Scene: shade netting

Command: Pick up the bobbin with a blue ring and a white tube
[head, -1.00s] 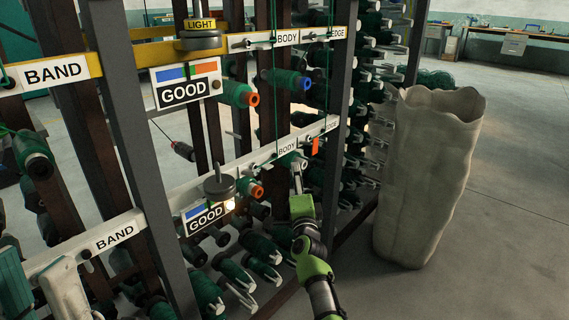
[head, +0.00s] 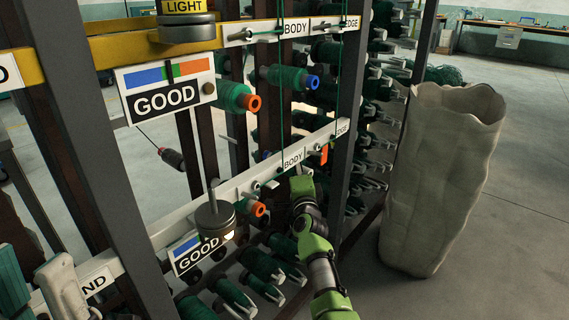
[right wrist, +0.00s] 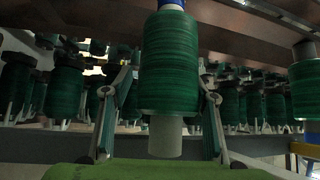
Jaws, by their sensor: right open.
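In the right wrist view, a green-thread bobbin (right wrist: 169,70) with a blue ring at its top and a pale grey-white tube at its lower end fills the middle. My right gripper (right wrist: 165,80) is open, one finger on each side of this bobbin; contact cannot be told. In the head view, my right gripper (head: 302,190) reaches the rack by the lower BODY label, and its fingertips are hard to make out. A bobbin with a blue ring (head: 290,78) sits on the upper bar.
Orange-ringed bobbins (head: 238,98) sit near the GOOD signs (head: 165,90). Several green bobbins (head: 262,264) fill the rack below. A dark rack post (head: 352,120) stands just right of my gripper. A tall pale sack (head: 440,180) stands farther right on open floor.

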